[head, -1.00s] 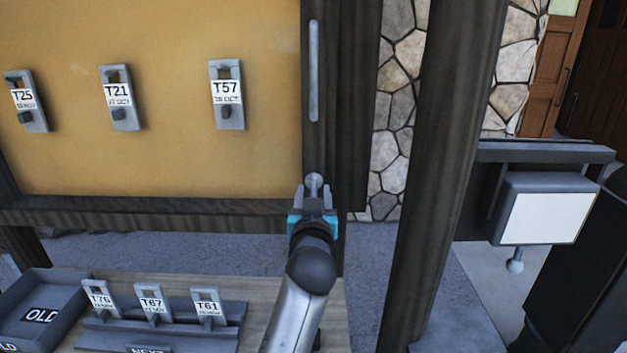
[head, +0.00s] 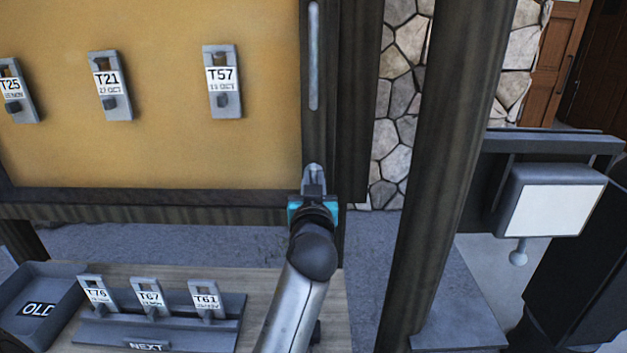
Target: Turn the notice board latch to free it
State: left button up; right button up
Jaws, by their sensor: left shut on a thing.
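The notice board (head: 200,150) has a tan panel in a dark wooden frame and fills the upper left of the head view. The latch (head: 313,169) is a small grey piece on the frame's right upright, near the lower right corner of the panel. My left gripper (head: 313,182) comes up from below and is shut on the latch. Its fingers and wrist hide most of the latch, so I cannot tell how far it is turned. My right gripper is not in view.
Tags T25 (head: 14,92), T21 (head: 109,88) and T57 (head: 222,84) hang on the board. Below are a grey OLD tray (head: 62,278) and a NEXT rack (head: 225,333) with several tags. A dark post (head: 445,150) stands right of my arm.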

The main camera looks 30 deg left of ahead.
pick_arm(q)
grip_shut()
jog(key=m+p, duration=0.2)
jog(key=m, duration=0.1)
jog(key=shift+d+r, duration=0.1)
jog(key=m+p, duration=0.2)
jog(key=m, duration=0.3)
jog(key=shift+w+d, duration=0.1)
jog(key=m+p, duration=0.2)
jog(key=m, duration=0.3)
jog(key=shift+m+p, duration=0.3)
jog(key=shift+m, duration=0.1)
jog(key=shift+d+f+m+p, duration=0.1)
jog(key=shift+m+p, duration=0.15)
jog(key=shift+m, duration=0.4)
jog(key=shift+a+f+m+p, duration=0.1)
jog(key=shift+m+p, duration=0.15)
jog(key=shift+m, duration=0.45)
jog(key=shift+d+f+m+p, duration=0.1)
jog(key=shift+m+p, duration=0.15)
jog(key=shift+m, duration=0.4)
